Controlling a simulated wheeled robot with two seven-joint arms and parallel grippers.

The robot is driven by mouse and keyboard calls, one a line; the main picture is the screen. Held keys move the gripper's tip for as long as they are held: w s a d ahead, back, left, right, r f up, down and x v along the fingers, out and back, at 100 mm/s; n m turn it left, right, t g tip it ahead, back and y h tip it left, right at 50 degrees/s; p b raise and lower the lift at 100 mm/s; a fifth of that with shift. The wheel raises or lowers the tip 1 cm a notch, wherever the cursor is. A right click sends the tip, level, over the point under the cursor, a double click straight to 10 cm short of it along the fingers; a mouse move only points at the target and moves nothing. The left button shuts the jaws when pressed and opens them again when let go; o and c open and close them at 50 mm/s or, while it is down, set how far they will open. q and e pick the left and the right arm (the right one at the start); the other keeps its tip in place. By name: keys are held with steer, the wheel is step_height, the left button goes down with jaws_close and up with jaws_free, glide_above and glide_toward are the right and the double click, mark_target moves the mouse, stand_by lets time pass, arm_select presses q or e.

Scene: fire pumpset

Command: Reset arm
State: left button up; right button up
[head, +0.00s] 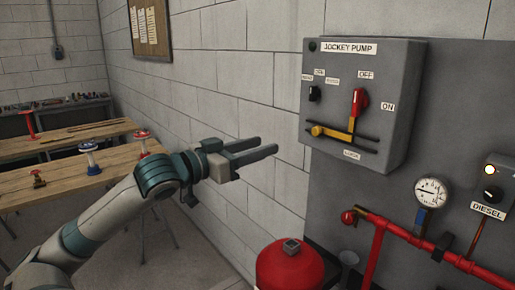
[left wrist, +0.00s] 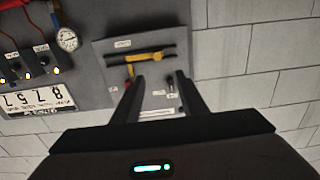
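My left gripper (head: 250,153) is held out in the air in front of the block wall, left of the grey jockey pump box (head: 400,70). Its two fingers are apart with nothing between them. The left wrist view shows the same open fingers (left wrist: 158,90) pointing at the box (left wrist: 112,70). The box carries a red handle (head: 358,103) beside the OFF label and a yellow lever (head: 333,133) below it. The gripper is apart from the box and the lever. My right gripper is in neither view.
A red tank (head: 285,268) stands below the gripper. Red pipes (head: 400,235) and a gauge (head: 430,192) are at the lower right. Wooden benches (head: 60,185) with valves stand at the left. The air between gripper and box is clear.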

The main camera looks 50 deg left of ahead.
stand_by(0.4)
